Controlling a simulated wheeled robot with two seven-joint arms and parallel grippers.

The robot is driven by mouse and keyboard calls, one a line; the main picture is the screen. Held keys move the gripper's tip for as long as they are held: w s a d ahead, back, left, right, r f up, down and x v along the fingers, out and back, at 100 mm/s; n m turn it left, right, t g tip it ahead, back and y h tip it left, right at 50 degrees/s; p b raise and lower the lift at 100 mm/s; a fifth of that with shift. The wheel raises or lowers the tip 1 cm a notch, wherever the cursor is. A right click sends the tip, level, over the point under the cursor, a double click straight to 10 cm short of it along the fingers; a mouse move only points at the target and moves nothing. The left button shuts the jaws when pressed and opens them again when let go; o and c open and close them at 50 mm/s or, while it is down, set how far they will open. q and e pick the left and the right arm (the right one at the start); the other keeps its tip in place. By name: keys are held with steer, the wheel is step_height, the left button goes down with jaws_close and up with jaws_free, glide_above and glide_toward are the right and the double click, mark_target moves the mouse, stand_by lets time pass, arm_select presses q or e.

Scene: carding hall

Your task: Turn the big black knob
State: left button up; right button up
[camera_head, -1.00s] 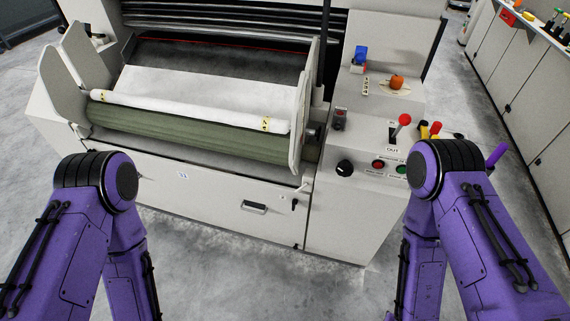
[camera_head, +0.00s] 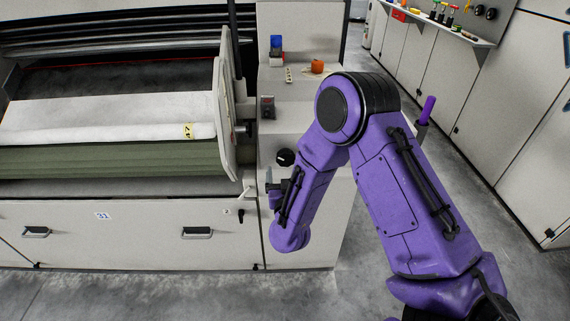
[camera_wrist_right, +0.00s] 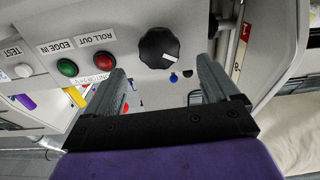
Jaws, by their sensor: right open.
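The big black knob (camera_head: 285,157) is on the sloped front panel of the machine's control console, left of my right forearm. It also shows in the right wrist view (camera_wrist_right: 158,47), round with a white pointer line. My right gripper (camera_head: 274,184) is just below and left of the knob in the head view, partly hidden by my own arm. In the right wrist view the gripper (camera_wrist_right: 163,68) is open and empty, its two fingers apart, with the knob ahead between and beyond the fingertips. Contact is not visible. My left gripper is out of view.
A red button (camera_wrist_right: 68,68) and a green button (camera_wrist_right: 102,60) sit beside the knob. The roller's end plate (camera_head: 224,110) stands left. Floor is clear in front.

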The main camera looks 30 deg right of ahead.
mark_target(286, 160)
steer(key=x, duration=0.7)
steer(key=shift+w+d+f, duration=0.1)
steer(key=c, duration=1)
steer(key=shift+m, duration=0.7)
steer(key=shift+c, duration=0.2)
